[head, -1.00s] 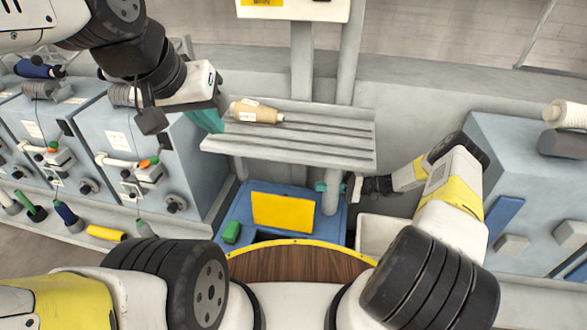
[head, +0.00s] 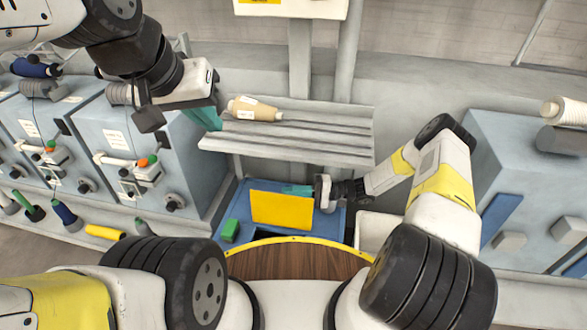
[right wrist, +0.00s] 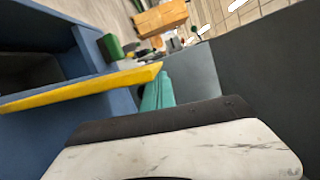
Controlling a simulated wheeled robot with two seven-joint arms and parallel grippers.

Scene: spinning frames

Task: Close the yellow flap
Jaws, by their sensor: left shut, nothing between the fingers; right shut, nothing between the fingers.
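The yellow flap (head: 281,210) stands raised on a blue box (head: 240,200) below the shelf, with a dark opening in front of it. In the right wrist view, the flap (right wrist: 80,92) shows nearly edge-on beside the box's dark inside. My right gripper (head: 298,190) is shut and empty at the flap's upper right edge, its teal fingers partly on the far side. Its teal fingertip (right wrist: 157,93) shows close to the flap's end; I cannot tell whether they touch. My left gripper (head: 207,118) is shut and empty at the shelf's left end.
A grey slatted shelf (head: 290,150) with a tan yarn cone (head: 254,110) hangs above the box. A green block (head: 230,230) sits at the box's left side. A white bin (head: 375,232) stands right of the box. Grey-blue machine units (head: 120,130) stand at left.

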